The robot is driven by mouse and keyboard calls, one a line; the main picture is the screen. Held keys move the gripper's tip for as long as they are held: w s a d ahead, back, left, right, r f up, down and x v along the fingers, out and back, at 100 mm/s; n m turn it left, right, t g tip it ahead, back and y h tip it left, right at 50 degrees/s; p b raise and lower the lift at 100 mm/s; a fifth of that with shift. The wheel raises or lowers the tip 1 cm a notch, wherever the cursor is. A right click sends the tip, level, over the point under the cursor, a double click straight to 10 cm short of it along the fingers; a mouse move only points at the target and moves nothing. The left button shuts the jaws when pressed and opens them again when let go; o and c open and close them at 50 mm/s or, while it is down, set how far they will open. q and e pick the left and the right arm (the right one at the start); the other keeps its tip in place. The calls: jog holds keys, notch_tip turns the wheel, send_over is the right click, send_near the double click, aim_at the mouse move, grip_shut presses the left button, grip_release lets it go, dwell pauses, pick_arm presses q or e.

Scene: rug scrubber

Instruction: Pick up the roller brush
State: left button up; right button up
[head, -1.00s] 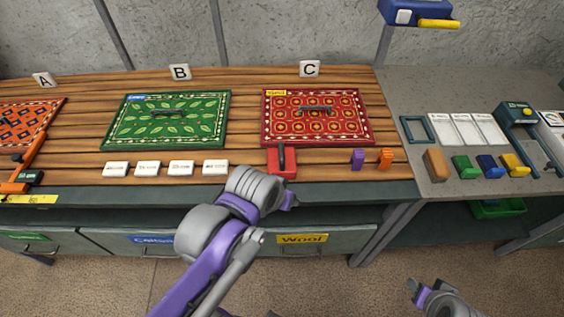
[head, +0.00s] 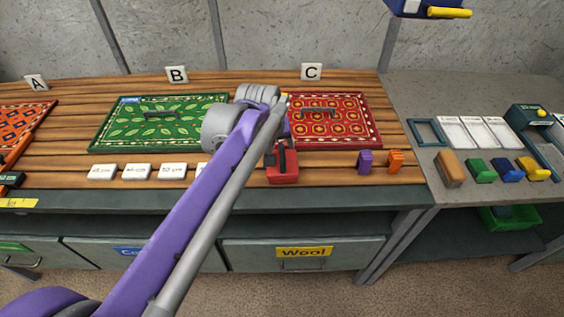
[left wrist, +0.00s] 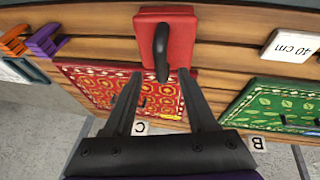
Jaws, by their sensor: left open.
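A red block with a black upright handle (head: 282,165) stands at the front edge of the wooden bench, in front of rug C. No other thing is clearly marked as the roller brush, and I cannot tell for sure that this is it. In the left wrist view the red block (left wrist: 178,35) lies just past my left gripper (left wrist: 160,76). Its black handle reaches to between the two fingertips, which stand apart with no visible contact. In the head view my left arm hides most of the left gripper. My right gripper is out of view.
The green rug (head: 160,122) and red rug (head: 340,125) lie flat behind. White size tags (head: 137,171) line the front edge at left. Purple (head: 365,161) and orange (head: 396,161) pieces stand right of the red block. Coloured brushes (head: 482,171) lie on the grey table.

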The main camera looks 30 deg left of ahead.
aim_at(281, 149)
pick_arm(q)
jog(key=x, duration=0.4)
jog(key=shift+w+a+f, duration=0.2)
jog(key=shift+f, duration=0.1)
grip_shut()
dwell(1.1)
